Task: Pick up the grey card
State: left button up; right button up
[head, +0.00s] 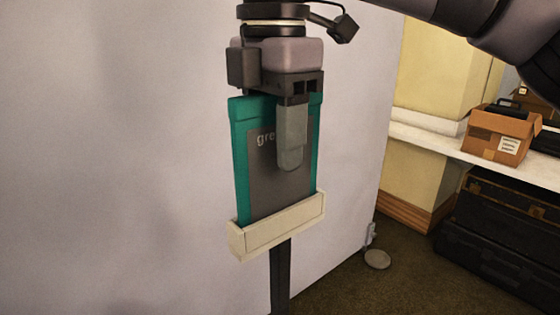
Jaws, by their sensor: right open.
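A card (262,190) with a grey face and pale lettering that starts "gre" stands upright, with a teal border or backing (240,150) along its sides and top. The rest of the word is hidden by a finger. Its lower edge sits in a cream holder (278,228). My right gripper (291,162) points down over the card's top edge and is open. One grey finger hangs in front of the card's face; the other finger is hidden. I cannot tell whether the finger touches the card. My left gripper is not in view.
The holder is on a dark post (280,275). A large pale panel (130,150) stands behind it. At right, a shelf (425,138) bears an open cardboard box (490,142), with dark cases (490,225) below. A small round grey disc (377,259) lies on the floor.

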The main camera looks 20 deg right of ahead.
grip_shut()
jog(key=shift+r, duration=0.1)
